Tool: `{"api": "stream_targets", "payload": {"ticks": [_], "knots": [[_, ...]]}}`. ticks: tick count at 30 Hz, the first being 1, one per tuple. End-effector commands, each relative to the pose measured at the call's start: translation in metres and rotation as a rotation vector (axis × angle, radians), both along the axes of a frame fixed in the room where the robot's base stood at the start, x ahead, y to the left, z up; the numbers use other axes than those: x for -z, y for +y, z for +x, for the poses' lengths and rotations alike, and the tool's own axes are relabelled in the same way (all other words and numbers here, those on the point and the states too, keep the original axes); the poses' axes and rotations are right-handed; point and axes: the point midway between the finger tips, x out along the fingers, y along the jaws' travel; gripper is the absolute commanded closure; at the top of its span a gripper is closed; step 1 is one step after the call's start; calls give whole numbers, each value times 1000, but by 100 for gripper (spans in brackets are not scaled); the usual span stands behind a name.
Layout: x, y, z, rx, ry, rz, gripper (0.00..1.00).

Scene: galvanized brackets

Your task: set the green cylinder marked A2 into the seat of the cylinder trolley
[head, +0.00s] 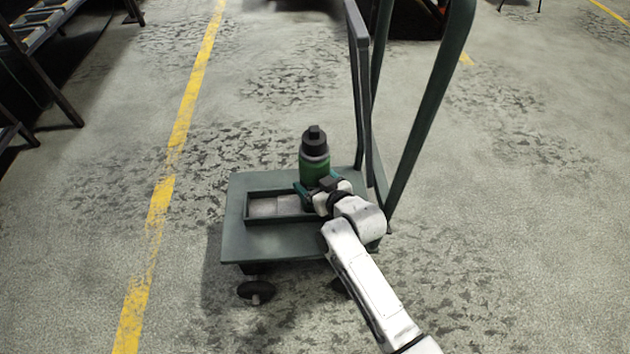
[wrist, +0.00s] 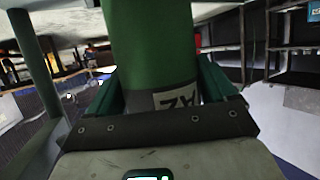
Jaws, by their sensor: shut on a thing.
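The green cylinder (head: 314,168) with a black cap stands upright at the right end of the trolley's seat. In the wrist view the green cylinder (wrist: 150,45) fills the middle, with an upside-down A2 label low on it. My gripper (head: 312,192) is shut on its lower part, one teal finger on each side; in the wrist view the gripper (wrist: 160,95) shows at both sides of it. The cylinder trolley (head: 240,240) has a dark-rimmed rectangular seat (head: 251,206) on its deck. The cylinder's base is hidden, so I cannot tell whether it touches the seat floor.
The trolley's tall handle (head: 432,110) rises at the right of the deck, close to my arm. A yellow floor line (head: 160,200) runs to the left. A dark rack (head: 40,50) stands at the upper left. Open floor surrounds the trolley.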

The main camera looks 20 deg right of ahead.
Motion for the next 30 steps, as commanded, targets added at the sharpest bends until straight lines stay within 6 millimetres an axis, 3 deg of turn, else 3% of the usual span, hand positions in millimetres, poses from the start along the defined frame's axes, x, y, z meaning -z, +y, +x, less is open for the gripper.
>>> {"api": "stream_targets", "payload": {"ticks": [9, 10, 12, 15, 23, 30], "knots": [[3, 0, 3, 0, -12, 0, 100], [3, 0, 3, 0, -12, 0, 15], [3, 0, 2, 0, -11, 0, 8], [4, 0, 2, 1, -7, 0, 0], [10, 0, -4, -1, 7, 0, 0], [-8, -5, -33, 0, 3, 0, 0]]}}
